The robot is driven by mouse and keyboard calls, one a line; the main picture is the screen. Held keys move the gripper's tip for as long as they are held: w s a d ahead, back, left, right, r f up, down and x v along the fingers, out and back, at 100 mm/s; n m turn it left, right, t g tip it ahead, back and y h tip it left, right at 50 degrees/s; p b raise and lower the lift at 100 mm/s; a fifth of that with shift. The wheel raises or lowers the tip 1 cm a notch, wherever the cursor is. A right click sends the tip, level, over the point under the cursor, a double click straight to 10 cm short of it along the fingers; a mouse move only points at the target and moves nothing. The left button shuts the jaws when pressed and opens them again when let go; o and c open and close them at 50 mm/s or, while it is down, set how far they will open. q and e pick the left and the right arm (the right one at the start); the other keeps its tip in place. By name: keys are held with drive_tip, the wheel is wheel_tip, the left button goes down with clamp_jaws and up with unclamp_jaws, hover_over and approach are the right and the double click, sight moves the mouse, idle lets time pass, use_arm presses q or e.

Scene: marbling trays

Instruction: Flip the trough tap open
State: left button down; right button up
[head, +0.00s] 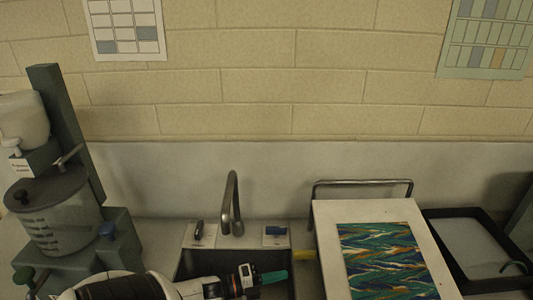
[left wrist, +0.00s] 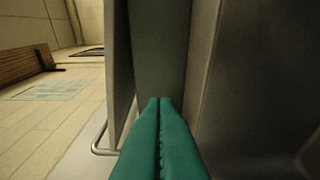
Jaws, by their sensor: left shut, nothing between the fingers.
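A grey gooseneck tap (head: 232,200) stands at the back of the dark trough (head: 213,262) in the head view. A dark lever (head: 198,230) sits on a pale plate left of the spout. A blue lever (head: 275,230) sits on another pale plate to its right. My left gripper (head: 276,277) is over the trough, in front of and apart from the blue lever, its teal fingers pointing right. The fingers also show pressed together and empty in the left wrist view (left wrist: 159,102). The tap is not clear in that view. My right gripper is not in view.
A board with a marbled sheet (head: 408,215) stands right of the trough, with a metal rail (head: 362,182) behind it. A yellow piece (head: 304,254) lies between trough and board. A black tray (head: 442,212) is farther right. A lidded container (head: 58,220) on a green stand is left.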

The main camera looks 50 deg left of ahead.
sight(305, 254)
use_arm(q)
drive_tip(key=w+b, duration=0.1)
drive_tip(key=w, duration=0.1)
drive_tip(key=w+b, duration=0.1)
drive_tip(key=w, duration=0.1)
drive_tip(key=w+b, duration=0.1)
drive_tip(key=w, duration=0.1)
drive_tip(key=shift+a+f, duration=0.2)
drive_tip(key=shift+a, duration=0.05)
drive_tip(key=shift+w+a+r, duration=0.15)
drive_tip(key=shift+w+a, duration=0.2)
drive_tip(key=shift+b, duration=0.3)
